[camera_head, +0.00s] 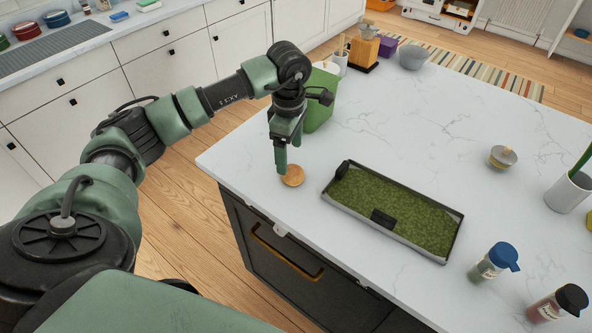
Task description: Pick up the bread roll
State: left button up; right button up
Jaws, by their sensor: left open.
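The bread roll (293,176) is small, round and golden brown. It lies on the white marble counter near its left corner, close to the front edge. My left gripper (282,165) points down at the roll's left side, with its fingertips at or just above it. The fingers partly overlap each other in the head view, so the gap between them is hard to see. The jaws are open, and the roll rests on the counter. I cannot tell whether a finger touches it. My right gripper is not in view.
A tray with a green mat (394,210) lies just right of the roll. A green container (319,98) stands behind my gripper. Two capped jars (493,262) (556,303) stand at the front right. A grey bowl (412,57) sits at the back. The middle of the counter is clear.

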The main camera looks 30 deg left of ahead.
aim_at(293, 168)
pick_arm(q)
jog(key=shift+s+d+f+p, duration=0.15)
jog(key=shift+f+p, duration=0.25)
jog(key=shift+f, duration=0.55)
jog(key=f, duration=0.1)
jog(key=f+p, duration=0.1)
jog(key=f, duration=0.1)
jog(key=f+p, duration=0.1)
jog(key=shift+w+d+f, duration=0.15)
jog(key=shift+w+f, duration=0.15)
jog(key=shift+w, duration=0.1)
jog(key=shift+f, duration=0.35)
jog(key=c, duration=1.4)
